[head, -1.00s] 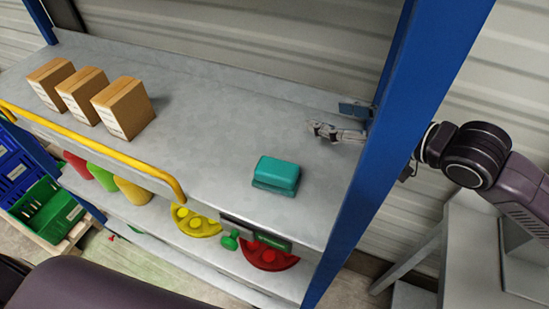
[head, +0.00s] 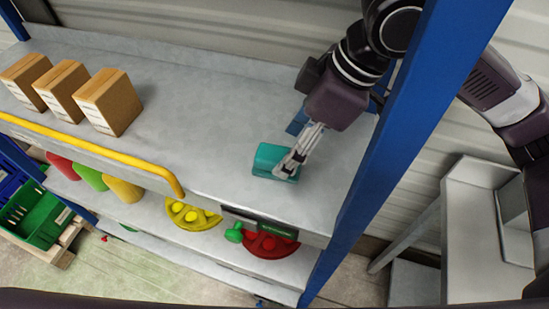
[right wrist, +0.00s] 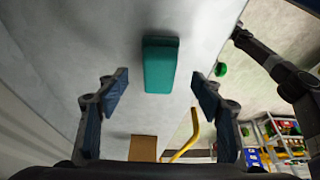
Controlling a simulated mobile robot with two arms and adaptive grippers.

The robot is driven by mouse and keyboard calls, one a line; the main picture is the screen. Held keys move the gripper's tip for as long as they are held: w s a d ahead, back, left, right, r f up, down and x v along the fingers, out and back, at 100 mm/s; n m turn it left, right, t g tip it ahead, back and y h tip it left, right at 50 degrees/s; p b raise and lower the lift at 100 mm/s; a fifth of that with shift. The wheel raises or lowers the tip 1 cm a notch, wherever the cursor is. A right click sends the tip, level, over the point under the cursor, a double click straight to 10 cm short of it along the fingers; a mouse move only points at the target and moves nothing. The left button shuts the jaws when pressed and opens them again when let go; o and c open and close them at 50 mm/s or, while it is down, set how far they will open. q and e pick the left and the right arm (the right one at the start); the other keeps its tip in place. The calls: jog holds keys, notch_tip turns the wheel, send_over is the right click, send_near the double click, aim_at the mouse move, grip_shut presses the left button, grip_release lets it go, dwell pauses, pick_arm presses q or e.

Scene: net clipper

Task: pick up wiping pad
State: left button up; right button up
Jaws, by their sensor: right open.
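The wiping pad (head: 268,158) is a teal block lying on the grey shelf top near its front right edge. In the right wrist view the pad (right wrist: 160,65) lies ahead, roughly centred between my open fingers and beyond their tips. My right gripper (head: 287,172) is over the pad's right part in the head view and hides some of it. In the right wrist view the right gripper (right wrist: 161,92) is open and holds nothing. Whether its fingers touch the pad cannot be told. My left gripper is not in view.
Cardboard boxes (head: 108,102) stand at the shelf's left. A blue post (head: 385,150) rises close to the right arm. A yellow rail (head: 100,152) runs along the front edge. Yellow (head: 190,215) and red (head: 265,244) round items sit on the lower shelf. The shelf's middle is clear.

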aim_at(280, 154)
jog(key=p+x, duration=0.1)
jog(key=x, duration=0.4)
jog(key=shift+w+a, duration=0.15)
jog(key=shift+a, duration=0.1)
jog(key=shift+c, duration=0.4)
jog(key=c, duration=1.2)
jog(key=shift+o, duration=0.2)
notch_tip(280, 154, up, 10)
jog(key=shift+r+b, duration=0.1)
jog(key=shift+b, duration=0.5)
